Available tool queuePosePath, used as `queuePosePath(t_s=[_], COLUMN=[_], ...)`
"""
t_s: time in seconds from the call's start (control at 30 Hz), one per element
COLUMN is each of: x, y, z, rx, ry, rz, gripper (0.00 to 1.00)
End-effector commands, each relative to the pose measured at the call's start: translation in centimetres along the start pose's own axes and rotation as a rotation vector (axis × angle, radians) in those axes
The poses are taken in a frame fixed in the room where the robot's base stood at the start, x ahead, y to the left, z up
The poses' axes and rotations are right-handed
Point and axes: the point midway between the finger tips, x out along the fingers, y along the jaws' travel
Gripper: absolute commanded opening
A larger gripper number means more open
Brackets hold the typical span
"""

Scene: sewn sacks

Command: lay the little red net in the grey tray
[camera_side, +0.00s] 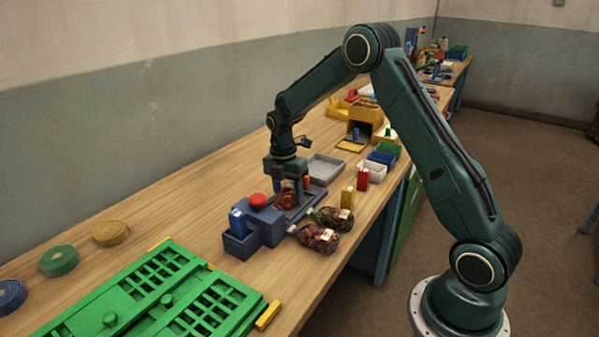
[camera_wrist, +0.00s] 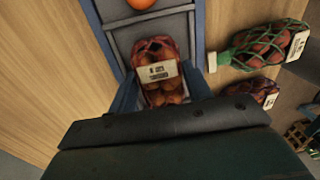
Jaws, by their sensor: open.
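The little red net (camera_side: 286,200) holds orange-brown round things and lies in the blue-grey channel of a bench device. In the wrist view the red net (camera_wrist: 162,90) shows a pale printed label on top. My gripper (camera_side: 287,189) is low over the net, pointing down. In the wrist view my gripper (camera_wrist: 165,84) is open, with the net between its jaws; contact cannot be told. The grey tray (camera_side: 325,168) stands on the bench just behind my gripper and looks empty. It is not seen in the wrist view.
A green net (camera_side: 333,216) and a purple-red net (camera_side: 318,236) lie right of the device. Small bins (camera_side: 371,171) and red and yellow packs (camera_side: 363,179) line the bench's right edge.

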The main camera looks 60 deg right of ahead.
Motion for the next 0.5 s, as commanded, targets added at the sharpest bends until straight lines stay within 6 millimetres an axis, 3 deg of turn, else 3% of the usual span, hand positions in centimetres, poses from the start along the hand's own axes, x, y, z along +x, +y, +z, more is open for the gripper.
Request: queuePosePath(t_s=[0.23, 0.37, 0.5], x=[-0.04, -0.05, -0.08], y=[0.00, 0.00, 0.01], z=[-0.01, -0.01, -0.01], rx=[0.000, 0.000, 0.000], ry=[0.000, 0.000, 0.000], rz=[0.000, 0.000, 0.001], gripper=[0.48, 0.22, 0.14])
